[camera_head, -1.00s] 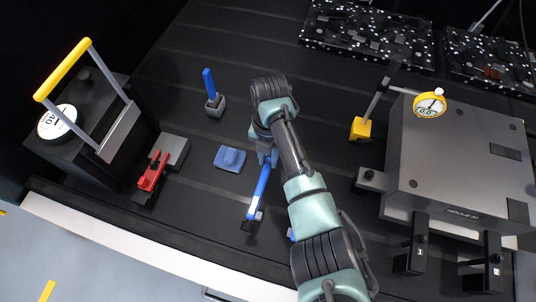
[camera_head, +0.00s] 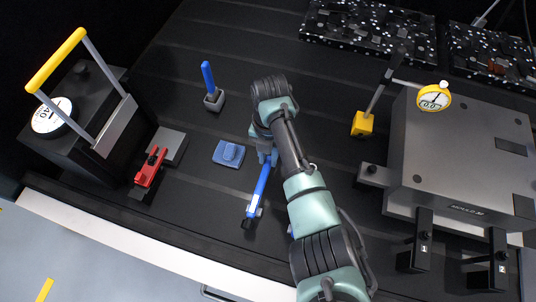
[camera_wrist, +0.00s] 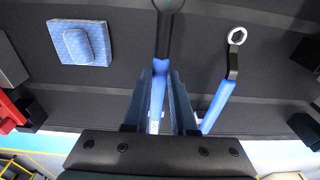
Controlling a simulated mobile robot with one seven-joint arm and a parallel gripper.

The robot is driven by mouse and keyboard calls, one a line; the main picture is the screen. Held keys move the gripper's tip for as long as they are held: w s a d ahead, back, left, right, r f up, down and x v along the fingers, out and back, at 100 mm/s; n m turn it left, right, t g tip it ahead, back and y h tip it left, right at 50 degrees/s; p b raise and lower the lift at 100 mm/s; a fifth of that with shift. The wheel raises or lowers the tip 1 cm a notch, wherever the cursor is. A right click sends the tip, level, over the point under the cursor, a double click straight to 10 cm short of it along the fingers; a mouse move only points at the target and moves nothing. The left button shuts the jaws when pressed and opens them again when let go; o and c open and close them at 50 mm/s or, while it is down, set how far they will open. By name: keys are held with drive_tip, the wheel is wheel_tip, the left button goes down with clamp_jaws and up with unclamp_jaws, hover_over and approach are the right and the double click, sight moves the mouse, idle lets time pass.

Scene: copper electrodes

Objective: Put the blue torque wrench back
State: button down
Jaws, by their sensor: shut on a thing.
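The blue torque wrench (camera_head: 259,190) is held in my gripper (camera_head: 266,156), over the middle of the dark table. It slants down-left in the head view, with a pale patch near its front end. In the wrist view the blue bar (camera_wrist: 159,90) runs between the two fingers of my gripper (camera_wrist: 160,74), with a dark rounded head (camera_wrist: 166,8) at the top edge. I cannot tell how far it is above the table. A second blue-handled tool (camera_wrist: 218,103) with a metal ring end lies to its right; in the head view my arm mostly hides it.
A blue pad (camera_head: 229,153) lies left of the wrench. A blue rod stands in a grey block (camera_head: 214,101). A red clamp (camera_head: 150,168) and a yellow-handled black box (camera_head: 75,140) stand further left. A grey mould (camera_head: 460,155) and a yellow dial gauge (camera_head: 434,97) stand right.

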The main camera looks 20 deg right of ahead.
drive_tip(key=shift+f+b, duration=0.65)
drive_tip(key=shift+f, duration=0.2)
drive_tip(key=shift+c, duration=0.8)
unclamp_jaws()
drive_tip(key=shift+r, duration=0.1)
drive_tip(key=shift+w+d+r+p, duration=0.1)
drive_tip(key=shift+w+r+p, duration=0.05)
drive_tip(key=shift+r+p, duration=1.2)
drive_tip(key=shift+w+d+r+p, duration=0.1)
drive_tip(key=shift+r+p, duration=0.95)
drive_tip(key=shift+r, duration=0.5)
drive_tip(key=shift+r, duration=0.1)
